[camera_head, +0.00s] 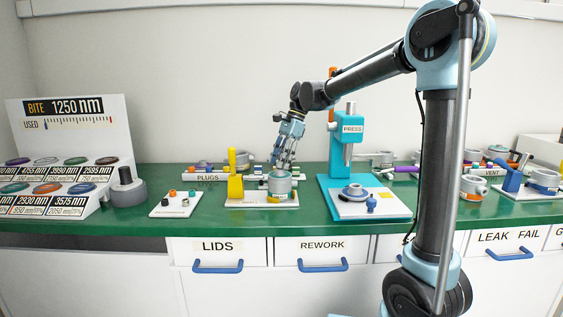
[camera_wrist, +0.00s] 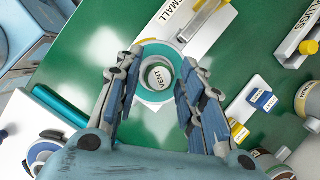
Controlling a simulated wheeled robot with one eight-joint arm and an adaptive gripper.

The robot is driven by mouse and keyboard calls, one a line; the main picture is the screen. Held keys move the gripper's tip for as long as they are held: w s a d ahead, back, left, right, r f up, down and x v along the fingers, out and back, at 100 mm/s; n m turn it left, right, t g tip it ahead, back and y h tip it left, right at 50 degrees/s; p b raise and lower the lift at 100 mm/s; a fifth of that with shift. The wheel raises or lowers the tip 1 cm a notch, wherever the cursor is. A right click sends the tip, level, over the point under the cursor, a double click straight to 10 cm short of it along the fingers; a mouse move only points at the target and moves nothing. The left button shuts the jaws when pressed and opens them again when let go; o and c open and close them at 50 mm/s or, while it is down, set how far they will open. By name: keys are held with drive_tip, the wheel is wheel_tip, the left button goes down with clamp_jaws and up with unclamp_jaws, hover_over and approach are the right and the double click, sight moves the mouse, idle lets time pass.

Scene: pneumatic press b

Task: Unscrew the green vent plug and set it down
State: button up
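The plug is not clear by itself: in the wrist view a teal-green ring (camera_wrist: 180,57) surrounds a pale round centre marked VENT, and I cannot tell whether this is the green vent plug. It lies between my gripper's two fingers (camera_wrist: 161,68), which are apart on either side. Contact with it cannot be told.
A white card (camera_head: 176,206) with small coloured plugs lies to the left, beside a grey weight (camera_head: 128,188). The blue press (camera_head: 349,143) stands close on the right. A PLUGS rack (camera_head: 209,177) is behind. Bare green bench (camera_head: 155,180) shows left of the rack.

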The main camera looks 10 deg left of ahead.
drive_tip(key=shift+m, duration=0.3)
drive_tip(key=shift+m+t, duration=0.5)
drive_tip(key=shift+m, duration=0.4)
drive_tip(key=shift+c, duration=0.2)
drive_tip(key=c, duration=0.5)
drive_tip(key=shift+c, duration=0.2)
drive_tip(key=shift+n+g, duration=0.4)
drive_tip(key=shift+n, duration=0.5)
